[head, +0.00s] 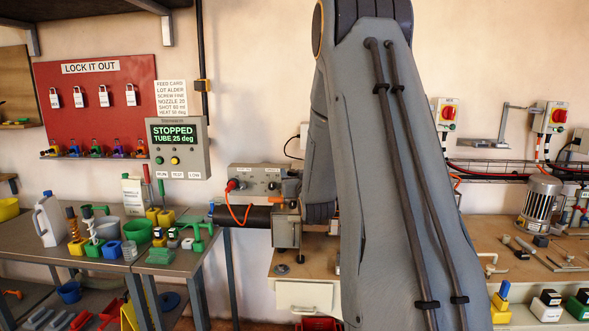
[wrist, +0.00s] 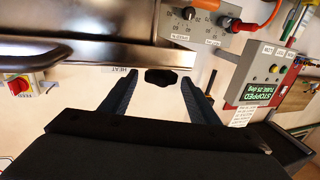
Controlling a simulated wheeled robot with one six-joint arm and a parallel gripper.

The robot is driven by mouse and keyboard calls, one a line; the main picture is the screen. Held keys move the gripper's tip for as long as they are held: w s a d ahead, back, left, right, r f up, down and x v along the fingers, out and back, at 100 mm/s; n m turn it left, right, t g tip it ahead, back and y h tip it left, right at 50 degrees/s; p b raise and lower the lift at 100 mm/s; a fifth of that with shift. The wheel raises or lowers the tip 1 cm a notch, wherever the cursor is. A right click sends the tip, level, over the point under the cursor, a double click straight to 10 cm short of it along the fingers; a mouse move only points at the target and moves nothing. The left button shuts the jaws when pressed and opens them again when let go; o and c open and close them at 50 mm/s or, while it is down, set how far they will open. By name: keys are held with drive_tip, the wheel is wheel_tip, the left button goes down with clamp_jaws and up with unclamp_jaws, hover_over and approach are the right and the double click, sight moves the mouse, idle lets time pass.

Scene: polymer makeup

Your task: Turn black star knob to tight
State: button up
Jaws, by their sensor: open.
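The black star knob (wrist: 161,77) shows in the wrist view, just beyond the fingertips and roughly midway between them. It appears dark and lobed, below the edge of a shiny metal part (wrist: 100,38). My gripper (wrist: 158,80) is open, with one dark finger on each side of the knob's line. I cannot tell whether either finger touches the knob. In the head view my arm fills the middle and hides the gripper; I cannot make out the knob there.
A grey control box (head: 262,180) with an orange cable stands beside a dark barrel (head: 242,216). The panel (head: 178,145) reads STOPPED, TUBE 25 deg. A cluttered bench (head: 130,262) is at left; another bench (head: 520,232) with a motor (head: 540,200) is at right.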

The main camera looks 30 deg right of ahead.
drive_tip(key=shift+p+x, duration=0.35)
drive_tip(key=shift+x, duration=1)
drive_tip(key=shift+c, duration=0.3)
drive_tip(key=c, duration=1)
drive_tip(key=shift+o, duration=0.2)
